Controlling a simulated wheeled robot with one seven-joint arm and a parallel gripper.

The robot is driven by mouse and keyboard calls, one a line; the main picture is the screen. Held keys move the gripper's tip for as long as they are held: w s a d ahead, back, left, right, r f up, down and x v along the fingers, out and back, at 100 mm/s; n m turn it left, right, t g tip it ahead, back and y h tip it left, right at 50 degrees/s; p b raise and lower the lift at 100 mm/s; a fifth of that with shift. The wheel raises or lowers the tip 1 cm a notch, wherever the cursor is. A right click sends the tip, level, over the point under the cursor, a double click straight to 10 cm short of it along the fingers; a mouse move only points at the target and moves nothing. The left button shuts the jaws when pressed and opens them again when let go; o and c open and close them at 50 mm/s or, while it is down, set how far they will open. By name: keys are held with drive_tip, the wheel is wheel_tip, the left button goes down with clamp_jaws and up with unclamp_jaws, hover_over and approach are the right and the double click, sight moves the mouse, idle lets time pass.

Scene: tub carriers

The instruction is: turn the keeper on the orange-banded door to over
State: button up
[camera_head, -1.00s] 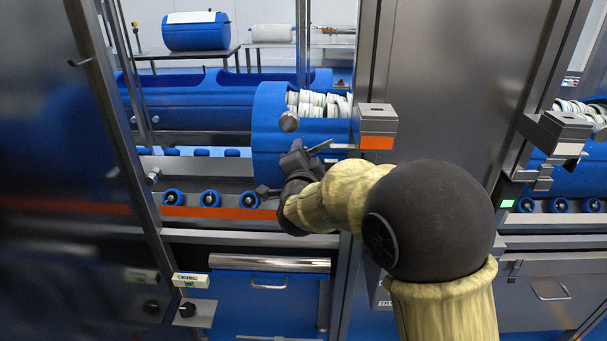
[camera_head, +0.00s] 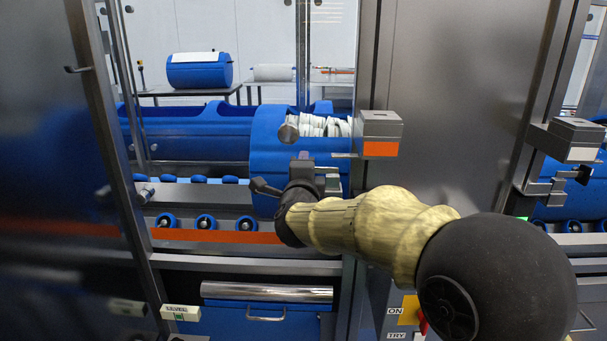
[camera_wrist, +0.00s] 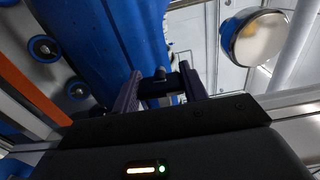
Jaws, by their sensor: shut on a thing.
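The orange-banded block (camera_head: 380,148) sits on the steel door post, right of the blue tub (camera_head: 268,150). My gripper (camera_head: 302,165) is in front of the tub, left of and a little below that block. In the wrist view, my gripper's two fingers (camera_wrist: 162,88) are closed on a small dark crosspiece with a nub, which appears to be the keeper (camera_wrist: 160,74). In the head view the keeper is hidden by my gripper, and its exact angle cannot be told.
A white-banded block (camera_head: 580,153) is on the right. Rollers (camera_head: 206,222) line the sill at left. A red-and-yellow switch (camera_head: 409,311) is below my arm.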

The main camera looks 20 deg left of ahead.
drive_tip(key=o, duration=1.1)
drive_tip(key=v, duration=1.7)
drive_tip(key=shift+s, duration=0.2)
drive_tip(key=shift+f, duration=0.15)
